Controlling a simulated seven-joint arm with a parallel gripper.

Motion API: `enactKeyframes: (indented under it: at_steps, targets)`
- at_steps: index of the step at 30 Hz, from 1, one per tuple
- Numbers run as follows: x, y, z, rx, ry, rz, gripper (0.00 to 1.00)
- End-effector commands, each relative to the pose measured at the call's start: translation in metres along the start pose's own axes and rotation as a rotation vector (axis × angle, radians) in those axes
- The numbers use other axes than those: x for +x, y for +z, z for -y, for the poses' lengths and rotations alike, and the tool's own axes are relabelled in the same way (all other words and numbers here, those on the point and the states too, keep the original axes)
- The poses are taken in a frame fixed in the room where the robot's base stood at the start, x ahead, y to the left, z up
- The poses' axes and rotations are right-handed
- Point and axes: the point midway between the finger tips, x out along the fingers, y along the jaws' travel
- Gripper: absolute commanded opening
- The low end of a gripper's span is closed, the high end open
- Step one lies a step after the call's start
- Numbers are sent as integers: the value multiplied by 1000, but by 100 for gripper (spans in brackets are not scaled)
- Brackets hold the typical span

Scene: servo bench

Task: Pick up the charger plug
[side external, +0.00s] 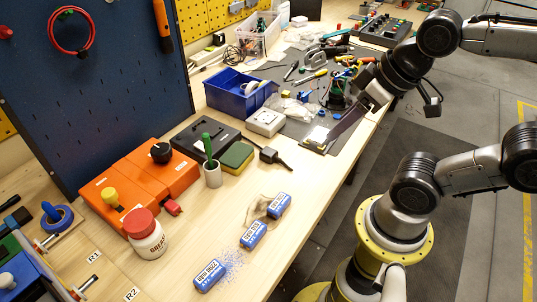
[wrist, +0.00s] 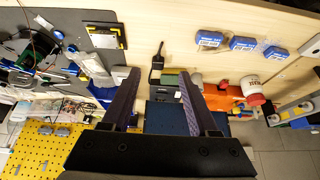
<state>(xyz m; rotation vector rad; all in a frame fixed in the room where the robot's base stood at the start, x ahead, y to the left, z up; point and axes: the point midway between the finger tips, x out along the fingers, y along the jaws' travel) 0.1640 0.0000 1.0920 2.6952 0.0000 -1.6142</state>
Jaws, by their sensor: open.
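The charger plug (side external: 270,155) is a small black block with a short dark lead. It lies on the light wooden bench, right of a green-and-yellow sponge (side external: 237,158). In the wrist view the plug (wrist: 155,75) appears upright in the picture, between and beyond my two fingertips. My gripper (side external: 345,125) is at the bench's right edge, over the grey mat, to the right of and away from the plug. In the wrist view my gripper (wrist: 158,73) has its two dark fingers spread wide with nothing between them.
A black box (side external: 205,137), a cup with a green marker (side external: 212,174) and orange cases (side external: 145,180) stand left of the plug. A white box (side external: 265,122) and blue bin (side external: 240,92) are behind it. Three blue packets (side external: 253,234) lie in front.

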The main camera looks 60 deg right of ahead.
Motion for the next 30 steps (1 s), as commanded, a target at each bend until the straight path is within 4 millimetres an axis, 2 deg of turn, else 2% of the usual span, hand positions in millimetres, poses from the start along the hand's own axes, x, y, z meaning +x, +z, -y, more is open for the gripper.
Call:
enactKeyframes:
  at_steps: [1,3,12,16,20,23,26,30]
  targets:
    - [0,0,0,0,0,0,72]
    - [0,0,0,0,0,0,84]
    - [0,0,0,-7,0,0,85]
    - [0,2,0,-99,-1,8,85]
    - [-9,-6,0,-329,-1,7,85]
    - [-14,-22,0,-557,-10,33,85]
    - [-14,-42,0,-786,-32,77,85]
    - [-6,-74,0,-1106,-94,151,85]
